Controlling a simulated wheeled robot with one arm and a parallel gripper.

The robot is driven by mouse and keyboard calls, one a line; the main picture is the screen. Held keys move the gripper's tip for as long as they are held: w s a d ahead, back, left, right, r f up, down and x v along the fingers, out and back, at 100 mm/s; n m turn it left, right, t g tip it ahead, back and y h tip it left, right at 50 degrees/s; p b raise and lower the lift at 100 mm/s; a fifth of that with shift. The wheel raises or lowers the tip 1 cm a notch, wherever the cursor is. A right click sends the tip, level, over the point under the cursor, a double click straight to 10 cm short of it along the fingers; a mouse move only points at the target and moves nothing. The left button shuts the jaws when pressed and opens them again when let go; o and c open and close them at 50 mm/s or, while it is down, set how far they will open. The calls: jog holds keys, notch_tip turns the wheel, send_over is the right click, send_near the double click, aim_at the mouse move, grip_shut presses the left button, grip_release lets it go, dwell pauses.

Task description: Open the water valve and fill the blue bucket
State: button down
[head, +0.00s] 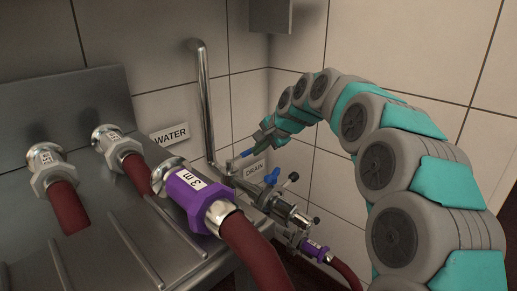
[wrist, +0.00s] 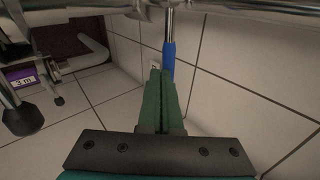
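My gripper (wrist: 161,78) shows green fingers pressed together with only a thin dark line between them. A blue lever handle (wrist: 169,60) on a metal stem lies at the fingertips, behind the right finger; contact is unclear. In the head view, my gripper (head: 238,160) is at the end of the curved arm, by the pipe and above the DRAIN label (head: 254,167). A small blue handle (head: 246,153) shows beside it. Another blue lever (head: 272,176) sits on the metal valve below. The WATER label (head: 170,134) is left of the vertical pipe. No blue bucket is in view.
A vertical metal pipe (head: 205,100) stands close to my gripper. A purple hose coupling marked 3 m (head: 197,188) and dark red hoses cross the metal counter (head: 100,235). A second purple coupling (head: 314,250) hangs lower. Tiled walls close off the back and right.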

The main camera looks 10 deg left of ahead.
jog(key=shift+d, duration=0.1)
jog(key=s+d+f+v, duration=0.1)
jog(key=d+f+v, duration=0.1)
jog(key=v, duration=1.1)
jog(key=s+d+f+n+g+h, duration=0.2)
jog(key=s+d+f, duration=0.5)
jog(key=s, duration=0.7)
jog(key=s+d+f+n+g+h, duration=0.2)
jog(key=s+d+f, duration=0.5)
jog(key=s, duration=0.7)
jog(key=s+d+f+n+g+h, duration=0.2)
jog(key=s+d+f, duration=0.6)
jog(key=s, duration=0.6)
jog(key=shift+s+d+n+g+h, duration=0.3)
jog(key=shift+s+d+n, duration=0.1)
jog(key=shift+n, duration=0.2)
